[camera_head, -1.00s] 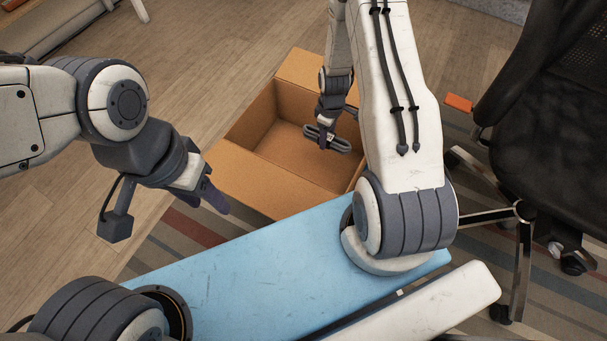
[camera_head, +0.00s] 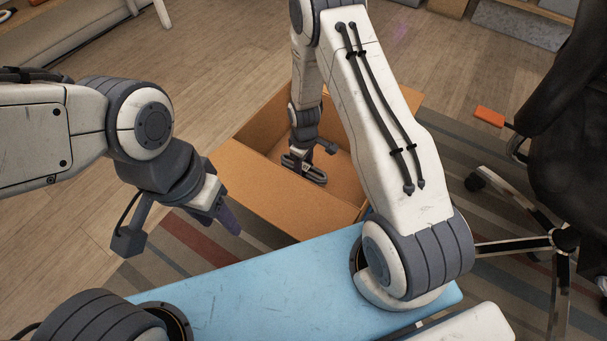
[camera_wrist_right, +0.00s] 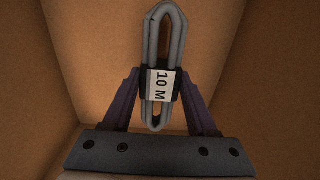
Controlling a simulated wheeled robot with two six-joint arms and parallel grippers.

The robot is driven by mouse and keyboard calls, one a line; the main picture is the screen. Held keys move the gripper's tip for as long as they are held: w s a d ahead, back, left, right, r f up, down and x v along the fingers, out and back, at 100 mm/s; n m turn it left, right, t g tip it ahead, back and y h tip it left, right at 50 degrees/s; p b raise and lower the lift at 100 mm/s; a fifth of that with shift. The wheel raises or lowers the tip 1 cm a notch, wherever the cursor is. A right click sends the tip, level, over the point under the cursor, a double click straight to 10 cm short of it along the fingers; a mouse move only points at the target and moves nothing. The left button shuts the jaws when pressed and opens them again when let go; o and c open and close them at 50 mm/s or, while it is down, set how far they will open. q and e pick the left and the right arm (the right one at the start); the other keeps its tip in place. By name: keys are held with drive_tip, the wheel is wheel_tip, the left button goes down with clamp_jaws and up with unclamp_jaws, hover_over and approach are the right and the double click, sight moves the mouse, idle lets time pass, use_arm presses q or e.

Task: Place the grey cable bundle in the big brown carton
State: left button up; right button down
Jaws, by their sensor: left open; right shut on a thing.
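The big brown carton (camera_head: 290,207) stands open on the floor beyond my blue base. The grey cable bundle (camera_head: 306,171) is a folded loop with a black band and a white "10 M" label, plain in the right wrist view (camera_wrist_right: 162,85). My right gripper (camera_head: 303,163) is shut on the bundle and holds it inside the carton's opening. The carton's brown walls surround bundle and gripper in the right wrist view (camera_wrist_right: 160,100). I cannot tell whether the bundle touches the carton's bottom. My left gripper (camera_head: 228,217) is open and empty, left of the carton.
A black office chair (camera_head: 570,150) with a wheeled base stands at the right. An orange object (camera_head: 490,117) is beside it. A striped rug (camera_head: 190,245) lies around the carton's near side. Wooden floor (camera_head: 215,65) is clear at the back left.

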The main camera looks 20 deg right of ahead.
sight(304, 172)
wheel_tip(304, 172, down, 4)
drive_tip(key=shift+r+b, duration=0.2)
drive_tip(key=shift+b, duration=0.95)
drive_tip(key=shift+r, duration=0.15)
drive_tip(key=shift+c, duration=1)
unclamp_jaws()
